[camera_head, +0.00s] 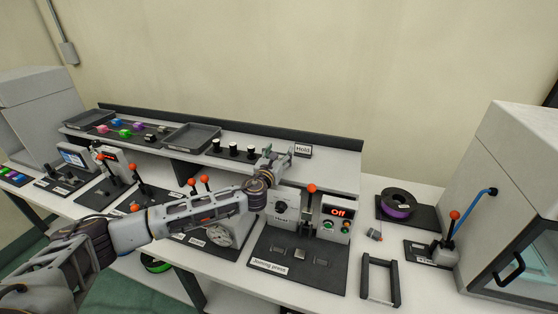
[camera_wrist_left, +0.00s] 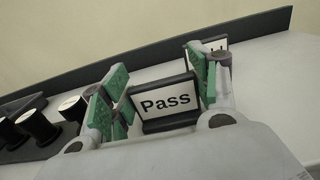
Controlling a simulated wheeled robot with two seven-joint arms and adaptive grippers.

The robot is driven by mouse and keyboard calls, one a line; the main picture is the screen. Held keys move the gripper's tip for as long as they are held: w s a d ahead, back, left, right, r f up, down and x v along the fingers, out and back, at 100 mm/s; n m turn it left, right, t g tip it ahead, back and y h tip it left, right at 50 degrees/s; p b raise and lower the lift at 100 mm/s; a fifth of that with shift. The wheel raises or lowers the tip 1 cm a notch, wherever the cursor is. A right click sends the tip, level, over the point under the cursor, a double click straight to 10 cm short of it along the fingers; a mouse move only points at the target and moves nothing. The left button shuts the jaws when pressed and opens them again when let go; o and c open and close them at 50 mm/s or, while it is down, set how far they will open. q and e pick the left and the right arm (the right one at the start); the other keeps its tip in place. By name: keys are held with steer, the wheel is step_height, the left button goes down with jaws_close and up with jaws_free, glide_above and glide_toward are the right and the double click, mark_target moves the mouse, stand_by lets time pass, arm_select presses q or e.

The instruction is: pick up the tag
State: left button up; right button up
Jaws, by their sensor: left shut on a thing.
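The tag reading "Pass" (camera_wrist_left: 165,104) is a white plate in a black frame, between the green pads of my left gripper (camera_wrist_left: 162,88) in the left wrist view. The gripper is shut on it. In the head view my left gripper (camera_head: 276,160) is at the right part of the raised shelf, where the tag is hard to make out. A second tag, "Hold" (camera_head: 303,151), stands on the shelf just right of the gripper; it shows partly behind the "Pass" tag in the left wrist view (camera_wrist_left: 219,46). My right gripper is not in view.
Several black cylinders with white tops (camera_head: 233,150) stand left of the gripper. A dark back rail (camera_head: 230,126) runs behind the shelf. Below is the joining press (camera_head: 288,265) with a red-knobbed lever. A purple spool (camera_head: 397,204) sits at the right.

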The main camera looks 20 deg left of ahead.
mark_target(279, 153)
arm_select(q)
steer(key=shift+r, duration=0.1)
steer(key=shift+r, duration=4.95)
steer(key=shift+s+f, duration=0.1)
